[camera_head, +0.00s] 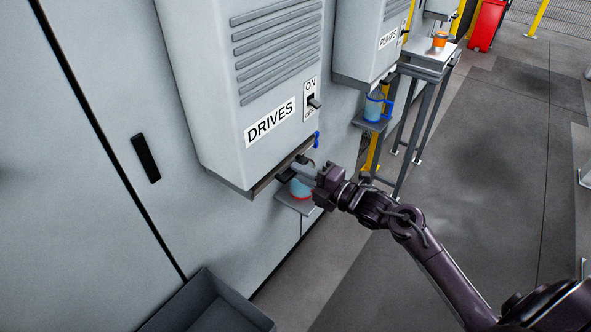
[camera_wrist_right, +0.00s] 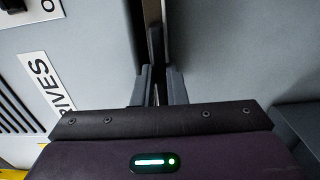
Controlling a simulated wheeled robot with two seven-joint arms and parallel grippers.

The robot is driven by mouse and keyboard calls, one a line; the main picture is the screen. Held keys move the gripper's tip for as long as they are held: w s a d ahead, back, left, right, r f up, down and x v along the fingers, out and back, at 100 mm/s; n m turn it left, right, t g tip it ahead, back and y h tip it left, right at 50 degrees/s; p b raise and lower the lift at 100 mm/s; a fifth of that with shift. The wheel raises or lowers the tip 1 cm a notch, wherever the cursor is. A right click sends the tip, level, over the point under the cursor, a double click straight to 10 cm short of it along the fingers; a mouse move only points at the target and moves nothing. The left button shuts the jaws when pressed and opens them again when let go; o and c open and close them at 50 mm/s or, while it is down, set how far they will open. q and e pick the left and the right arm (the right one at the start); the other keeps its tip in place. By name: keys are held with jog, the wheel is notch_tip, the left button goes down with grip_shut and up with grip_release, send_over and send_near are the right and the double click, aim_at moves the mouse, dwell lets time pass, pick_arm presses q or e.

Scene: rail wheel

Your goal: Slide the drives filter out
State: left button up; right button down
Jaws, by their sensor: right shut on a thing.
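The grey DRIVES cabinet (camera_head: 235,120) hangs on the wall panel in the head view, with a vented front, a label and an ON/OFF switch (camera_head: 313,102). My right gripper (camera_head: 291,174) is at the cabinet's lower front edge, shut on the dark filter handle (camera_head: 285,176). In the right wrist view, the gripper's fingers (camera_wrist_right: 157,88) close on a thin dark part, and the DRIVES label (camera_wrist_right: 45,82) is at the left. The filter's body inside the cabinet is hidden. My left gripper is not in view.
A small shelf with a red-and-blue container (camera_head: 300,189) is just below my right gripper. An open dark bin (camera_head: 215,305) stands at the bottom. The PUMPS cabinet (camera_head: 370,45) and a metal stand (camera_head: 430,65) are farther right. Open floor lies to the right.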

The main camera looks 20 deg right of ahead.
jog(key=shift+p+v, duration=0.75)
jog(key=shift+v, duration=1.6)
jog(key=shift+r, duration=0.1)
jog(key=shift+p+v, duration=0.75)
jog(key=shift+v, duration=1.55)
jog(key=shift+p+v, duration=0.9)
jog(key=shift+v, duration=1.4)
jog(key=shift+d, duration=0.15)
